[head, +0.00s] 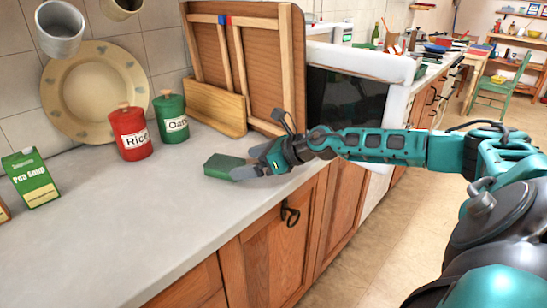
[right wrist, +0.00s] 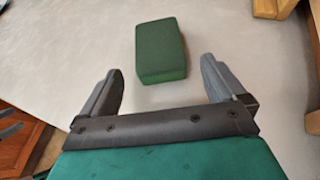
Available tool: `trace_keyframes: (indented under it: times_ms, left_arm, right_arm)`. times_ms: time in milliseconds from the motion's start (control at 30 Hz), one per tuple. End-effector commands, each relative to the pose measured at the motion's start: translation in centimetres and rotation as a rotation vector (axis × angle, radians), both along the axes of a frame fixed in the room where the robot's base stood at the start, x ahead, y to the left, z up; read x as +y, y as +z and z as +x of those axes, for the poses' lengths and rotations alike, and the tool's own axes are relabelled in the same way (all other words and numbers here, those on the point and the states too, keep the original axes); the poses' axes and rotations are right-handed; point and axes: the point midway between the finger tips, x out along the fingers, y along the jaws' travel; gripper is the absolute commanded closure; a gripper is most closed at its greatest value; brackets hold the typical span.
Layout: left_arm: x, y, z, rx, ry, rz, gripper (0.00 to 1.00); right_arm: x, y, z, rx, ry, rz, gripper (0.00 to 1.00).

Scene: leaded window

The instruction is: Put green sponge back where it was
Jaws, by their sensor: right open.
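The green sponge (head: 224,166) is a dark green block lying flat on the grey counter, fairly near its front edge. It also shows in the right wrist view (right wrist: 161,48), near the top middle. My right gripper (head: 247,164) is open and empty, low over the counter at the right side of the sponge. In the right wrist view its two grey fingers (right wrist: 160,72) stand wide apart, with the sponge's near end at the gap between their tips; I cannot tell whether they touch it. My left gripper is not in view.
A red Rice canister (head: 131,136), a green Oats canister (head: 171,128) and a plate (head: 90,95) stand at the back wall. A wooden box (head: 215,108) and a wooden panel (head: 265,70) stand behind the gripper. The counter's middle is clear.

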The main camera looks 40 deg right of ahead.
Motion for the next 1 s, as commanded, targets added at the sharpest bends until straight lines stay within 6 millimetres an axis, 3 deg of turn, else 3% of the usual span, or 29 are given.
trace_keyframes:
  times_ms: [167, 400, 1000]
  left_arm:
    - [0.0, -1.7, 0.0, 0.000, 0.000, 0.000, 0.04]
    - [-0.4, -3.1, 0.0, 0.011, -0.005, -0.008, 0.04]
    - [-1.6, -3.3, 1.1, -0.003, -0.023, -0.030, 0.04]
  right_arm:
    - [-1.2, 0.7, -2.4, 0.006, 0.001, -0.006, 0.03]
    - [-2.1, 1.5, -3.8, 0.002, 0.000, -0.003, 0.03]
    - [-3.4, 3.6, -6.7, 0.001, 0.002, -0.003, 0.03]
